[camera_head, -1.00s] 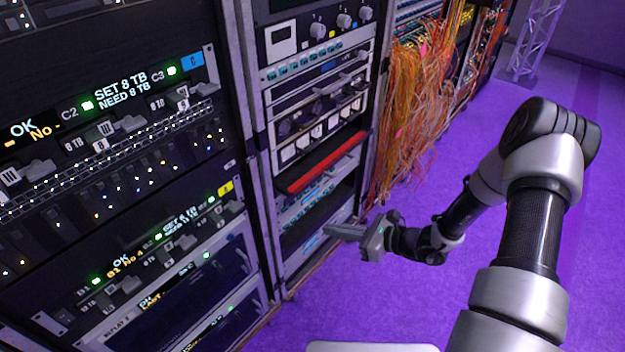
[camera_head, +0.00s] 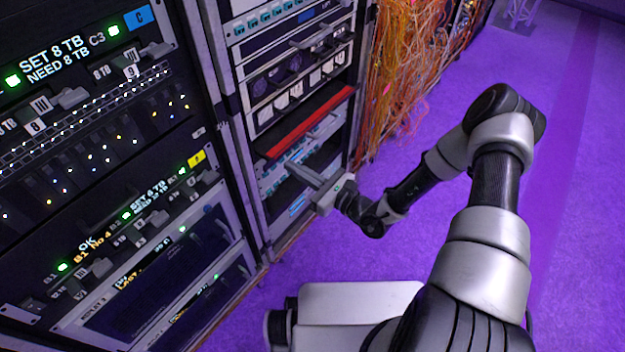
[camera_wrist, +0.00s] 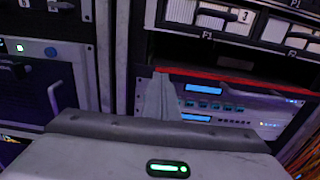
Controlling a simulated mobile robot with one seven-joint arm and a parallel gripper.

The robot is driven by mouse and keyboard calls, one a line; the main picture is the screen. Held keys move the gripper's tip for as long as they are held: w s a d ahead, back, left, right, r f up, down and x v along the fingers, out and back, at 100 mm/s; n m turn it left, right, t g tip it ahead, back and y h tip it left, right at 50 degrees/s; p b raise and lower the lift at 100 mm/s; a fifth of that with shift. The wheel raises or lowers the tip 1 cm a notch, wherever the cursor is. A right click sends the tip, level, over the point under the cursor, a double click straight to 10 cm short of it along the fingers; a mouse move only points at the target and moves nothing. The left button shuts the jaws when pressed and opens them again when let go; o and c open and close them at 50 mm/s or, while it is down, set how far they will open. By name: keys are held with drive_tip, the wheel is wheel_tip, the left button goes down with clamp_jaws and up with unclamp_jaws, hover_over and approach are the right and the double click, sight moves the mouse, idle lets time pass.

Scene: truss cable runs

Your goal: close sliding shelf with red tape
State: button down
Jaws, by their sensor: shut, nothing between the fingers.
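The sliding shelf with red tape (camera_head: 312,121) sticks out of the middle rack, its red front edge facing the aisle. In the wrist view the red tape (camera_wrist: 235,79) runs as a strip across the rack, with a dark gap above it. My gripper (camera_head: 300,172) is shut and empty, just below the shelf and pointing at the rack. In the wrist view its fingers (camera_wrist: 158,98) are together and reach up to near the left end of the red strip. I cannot tell whether they touch the shelf.
A unit with blue displays (camera_wrist: 215,108) sits under the shelf. Drawers with handles (camera_head: 300,88) are above it. The left rack (camera_head: 100,150) stands close by. Orange cables (camera_head: 405,60) hang at the right. The purple floor (camera_head: 420,240) is clear.

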sight(277, 157)
drive_tip(key=shift+x, duration=1.75)
drive_tip(key=x, duration=0.4)
drive_tip(key=shift+w+a+b, duration=0.15)
drive_tip(key=shift+a+b, duration=0.05)
drive_tip(key=shift+b, duration=0.2)
drive_tip(key=shift+w+a+r, duration=0.15)
drive_tip(key=shift+w, duration=0.05)
